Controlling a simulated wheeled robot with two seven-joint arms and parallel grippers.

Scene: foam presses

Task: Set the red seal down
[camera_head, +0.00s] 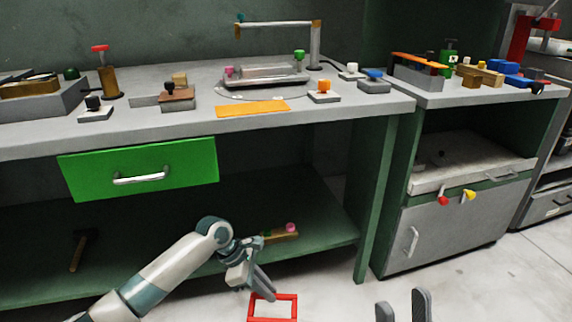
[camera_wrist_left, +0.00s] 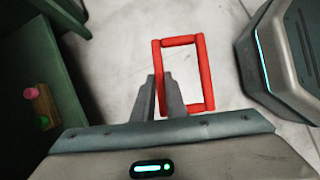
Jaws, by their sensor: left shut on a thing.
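The red seal is a rectangular red frame (camera_head: 294,296) with an open middle. My left gripper (camera_head: 262,294) is shut on one of its sides, in front of the bench's lower shelf, with pale floor behind the seal. In the left wrist view the seal (camera_wrist_left: 204,75) extends to the right of my left gripper's fingers (camera_wrist_left: 160,92), which close on its left bar. My right gripper (camera_head: 403,305) shows only its two finger tips at the bottom edge, spread apart with nothing visible between them.
The grey bench top (camera_head: 350,106) carries several stamps, an orange mat (camera_head: 252,108) and a tray. A green drawer (camera_head: 140,168) hangs below. A grey cabinet (camera_head: 460,225) stands right. Pale floor (camera_head: 335,280) is clear around the seal.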

